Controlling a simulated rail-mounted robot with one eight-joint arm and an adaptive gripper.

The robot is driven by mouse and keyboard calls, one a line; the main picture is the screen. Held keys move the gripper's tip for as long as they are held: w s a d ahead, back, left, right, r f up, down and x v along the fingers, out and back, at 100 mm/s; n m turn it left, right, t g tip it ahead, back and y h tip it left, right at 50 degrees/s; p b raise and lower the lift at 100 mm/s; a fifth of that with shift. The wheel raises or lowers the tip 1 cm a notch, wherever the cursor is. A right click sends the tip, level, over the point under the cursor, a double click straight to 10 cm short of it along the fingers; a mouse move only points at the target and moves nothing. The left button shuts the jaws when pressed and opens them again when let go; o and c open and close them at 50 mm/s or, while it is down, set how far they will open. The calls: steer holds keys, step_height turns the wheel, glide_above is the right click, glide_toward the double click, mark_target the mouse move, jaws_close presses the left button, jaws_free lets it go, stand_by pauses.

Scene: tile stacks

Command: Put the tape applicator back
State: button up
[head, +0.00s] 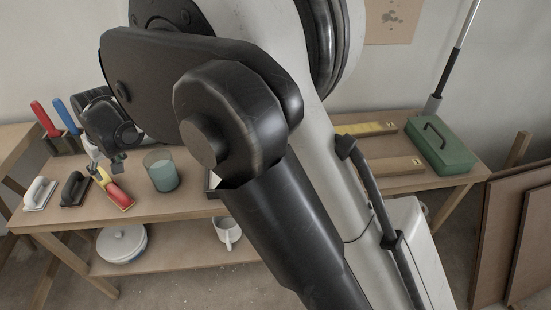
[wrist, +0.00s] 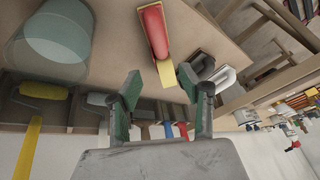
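A hand tool with a red body and a yellow end, which looks like the tape applicator (head: 120,197), lies on the workbench (head: 190,205) between the black-handled trowel and a glass. In the wrist view its red body (wrist: 155,32) is at the top centre, with the yellow end toward my gripper. My gripper (head: 118,160) is just above the yellow end in the head view. I cannot tell the exact height gap.
A teal-filled glass (head: 161,171) stands close to the right of the tool. A black-handled trowel (head: 74,189) and a white-handled trowel (head: 39,194) lie to its left. Red-handled (head: 44,117) and blue-handled (head: 66,116) tools stand upright behind. A green box (head: 440,145) sits far right.

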steer(key=d+r+m+t, duration=0.1)
steer(key=d+r, duration=0.4)
steer(key=d, duration=0.6)
steer(key=d+r+m+t+h, duration=0.15)
steer(key=d+r, duration=0.35)
steer(key=d, duration=0.6)
steer(key=d+r+m, duration=0.2)
steer(key=d+r, duration=0.3)
steer(key=d, duration=0.6)
steer(key=s+d+r+m+t, duration=0.1)
steer(key=s+d, duration=0.3)
steer(key=d, duration=0.4)
steer(key=s+d+m, duration=0.1)
steer(key=s+d, duration=0.2)
steer(key=d, duration=0.5)
steer(key=s+d+f+m+t+h, duration=0.1)
steer(key=s+d+f+m+h, duration=0.2)
steer(key=s+d, duration=0.9)
steer(key=shift+s+d+f, duration=0.15)
steer(key=shift+d+f, duration=0.15)
steer(key=shift+f, duration=0.4)
steer(key=shift+t, duration=0.25)
steer(key=shift+r+p, duration=0.9)
